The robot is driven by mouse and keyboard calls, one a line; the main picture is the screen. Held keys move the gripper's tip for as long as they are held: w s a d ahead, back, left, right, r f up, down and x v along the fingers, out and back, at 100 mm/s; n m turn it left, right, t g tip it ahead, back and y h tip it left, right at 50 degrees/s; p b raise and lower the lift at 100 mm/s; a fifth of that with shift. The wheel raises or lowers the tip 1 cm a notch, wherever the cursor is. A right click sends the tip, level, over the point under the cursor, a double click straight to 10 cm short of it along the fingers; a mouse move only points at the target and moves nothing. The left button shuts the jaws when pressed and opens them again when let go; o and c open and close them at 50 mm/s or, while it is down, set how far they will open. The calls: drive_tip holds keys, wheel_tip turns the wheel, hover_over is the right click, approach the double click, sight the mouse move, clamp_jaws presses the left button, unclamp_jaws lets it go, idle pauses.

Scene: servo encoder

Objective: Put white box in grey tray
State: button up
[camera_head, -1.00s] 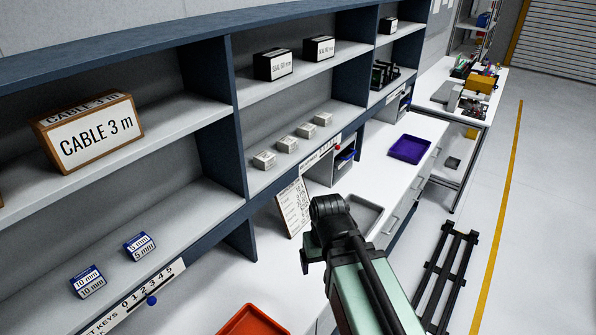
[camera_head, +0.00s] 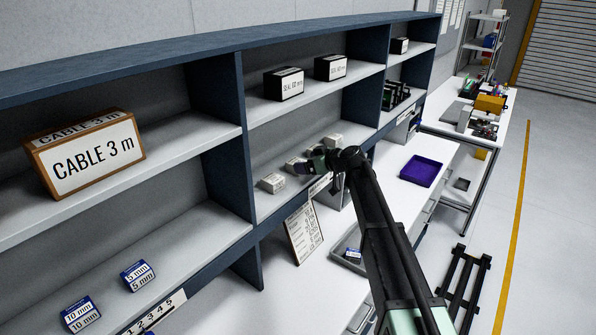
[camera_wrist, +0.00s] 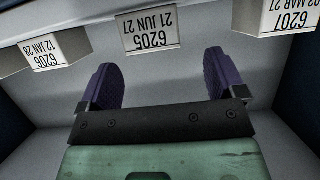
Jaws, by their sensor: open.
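Small white boxes stand in a row on the middle shelf in the head view: one at the left (camera_head: 272,183), one beside my gripper (camera_head: 296,165) and one behind it (camera_head: 333,141). My gripper (camera_head: 317,161) is at this row, open and empty. In the wrist view its two purple fingers (camera_wrist: 160,78) are spread apart. A white box labelled 6205 (camera_wrist: 150,32) lies beyond the fingertips, roughly between them, and seems apart from them. White boxes 6206 (camera_wrist: 57,50) and 6207 (camera_wrist: 288,17) flank it. The grey tray (camera_head: 338,248) is on the worktop below, partly hidden by my arm.
A small blue and white box (camera_head: 353,255) lies in the grey tray. A placard (camera_head: 303,232) leans by the shelf front. A purple tray (camera_head: 421,171) stands farther along the worktop. Dark boxes (camera_head: 284,84) sit on the shelf above. An upright divider (camera_head: 228,150) bounds the bay.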

sight(296, 161)
drive_tip(key=x, duration=0.2)
drive_tip(key=b+x, duration=0.1)
drive_tip(key=x, duration=0.1)
drive_tip(key=b+x, duration=0.1)
drive_tip(key=x, duration=0.1)
drive_tip(key=shift+w+d+f, duration=0.2)
drive_tip(key=shift+w+f, duration=0.05)
drive_tip(key=shift+f, duration=0.05)
drive_tip(key=shift+s+r, duration=0.1)
drive_tip(key=shift+r, duration=0.1)
drive_tip(key=c, duration=1.1)
